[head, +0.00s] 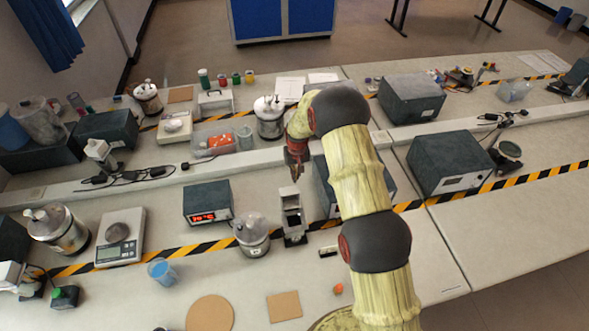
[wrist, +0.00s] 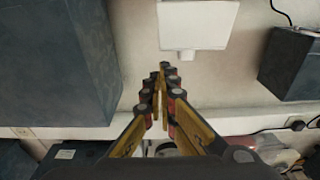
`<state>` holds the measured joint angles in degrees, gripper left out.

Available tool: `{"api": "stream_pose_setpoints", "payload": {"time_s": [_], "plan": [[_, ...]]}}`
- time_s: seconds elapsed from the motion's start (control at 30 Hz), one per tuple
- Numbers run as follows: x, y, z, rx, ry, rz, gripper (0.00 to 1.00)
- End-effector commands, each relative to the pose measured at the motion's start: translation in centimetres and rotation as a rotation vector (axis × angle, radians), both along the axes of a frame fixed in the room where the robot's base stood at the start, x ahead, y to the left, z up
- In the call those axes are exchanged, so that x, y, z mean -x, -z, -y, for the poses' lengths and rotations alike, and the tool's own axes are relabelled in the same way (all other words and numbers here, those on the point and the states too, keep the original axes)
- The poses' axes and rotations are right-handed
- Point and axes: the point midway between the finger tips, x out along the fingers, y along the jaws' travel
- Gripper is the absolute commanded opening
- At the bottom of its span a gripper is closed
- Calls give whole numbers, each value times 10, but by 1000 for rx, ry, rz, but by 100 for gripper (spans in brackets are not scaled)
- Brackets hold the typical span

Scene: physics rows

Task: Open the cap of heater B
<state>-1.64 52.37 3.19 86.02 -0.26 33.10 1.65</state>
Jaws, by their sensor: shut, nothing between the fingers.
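A small grey-and-white device (head: 292,220) with a pale top piece and a dark front stands on the near bench, right of a metal vessel; it may be heater B, but no letter is readable. I cannot tell if its cap is open or shut. My gripper (head: 296,176) is above and just behind it, fingers pointing down, apparently apart from it. In the wrist view my gripper (wrist: 161,72) has its fingertips together with nothing between them. A white squarish piece with a small tab (wrist: 196,28) is just beyond the tips; it may be the device's top.
A dark box with a red display (head: 208,202) and the metal vessel (head: 252,236) stand left of the device. Another dark box (head: 322,185) is close on the right, partly behind my arm. A raised ledge (head: 230,165) runs behind. Cork mats (head: 284,306) lie in front.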

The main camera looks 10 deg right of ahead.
Motion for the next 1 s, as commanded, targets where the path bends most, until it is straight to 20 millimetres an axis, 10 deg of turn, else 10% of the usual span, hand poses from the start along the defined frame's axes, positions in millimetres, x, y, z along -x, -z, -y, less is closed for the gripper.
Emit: {"api": "stream_pose_setpoints", "payload": {"time_s": [1.0], "plan": [[27, -15, 0, 0, 0, 107, 0]]}}
